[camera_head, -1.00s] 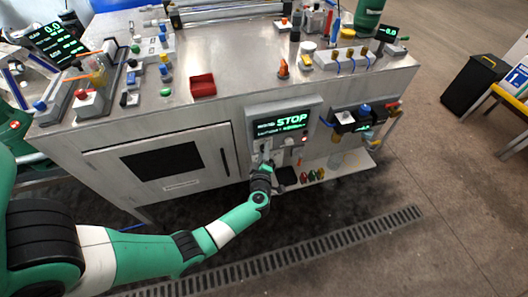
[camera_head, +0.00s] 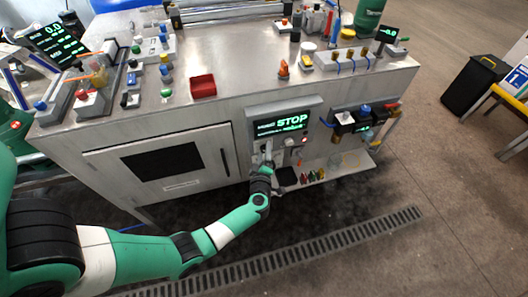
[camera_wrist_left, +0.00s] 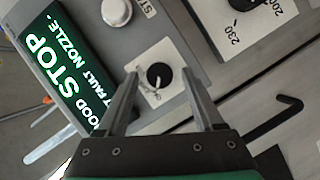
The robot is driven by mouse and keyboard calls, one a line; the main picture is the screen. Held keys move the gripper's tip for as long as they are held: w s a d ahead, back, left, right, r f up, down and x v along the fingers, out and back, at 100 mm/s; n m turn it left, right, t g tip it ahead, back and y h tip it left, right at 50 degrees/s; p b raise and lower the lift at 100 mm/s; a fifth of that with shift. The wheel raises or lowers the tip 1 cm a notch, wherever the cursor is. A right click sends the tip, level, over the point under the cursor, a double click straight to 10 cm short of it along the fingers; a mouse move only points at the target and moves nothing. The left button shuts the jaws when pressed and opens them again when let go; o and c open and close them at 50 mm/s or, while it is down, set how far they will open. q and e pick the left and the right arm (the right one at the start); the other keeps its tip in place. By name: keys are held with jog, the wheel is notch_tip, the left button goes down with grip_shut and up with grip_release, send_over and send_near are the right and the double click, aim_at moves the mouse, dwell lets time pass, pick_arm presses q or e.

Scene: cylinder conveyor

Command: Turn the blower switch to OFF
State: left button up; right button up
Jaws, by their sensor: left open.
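A small black rotary switch (camera_wrist_left: 158,75) sits on a pale plate with tiny lettering that I cannot read, so its pointed setting is unclear. In the left wrist view my left gripper (camera_wrist_left: 160,82) is open, with one fingertip on either side of this switch; I cannot tell if they touch it. In the head view the left gripper (camera_head: 267,157) is at the front panel below the display (camera_head: 281,125), hiding the switch. The display (camera_wrist_left: 62,65) shows STOP and a nozzle fault line in the left wrist view. My right gripper is not in view.
A white round button (camera_wrist_left: 116,12) and a black dial with 200 and 230 marks (camera_wrist_left: 245,3) flank the switch. A black hooked handle (camera_wrist_left: 275,118) is nearby. A valve assembly (camera_head: 360,117) stands right of the display. The floor in front is clear.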

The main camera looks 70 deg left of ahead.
pick_arm(q)
jog(key=p+v, duration=0.4)
jog(key=v, duration=0.7)
jog(key=shift+s, duration=0.1)
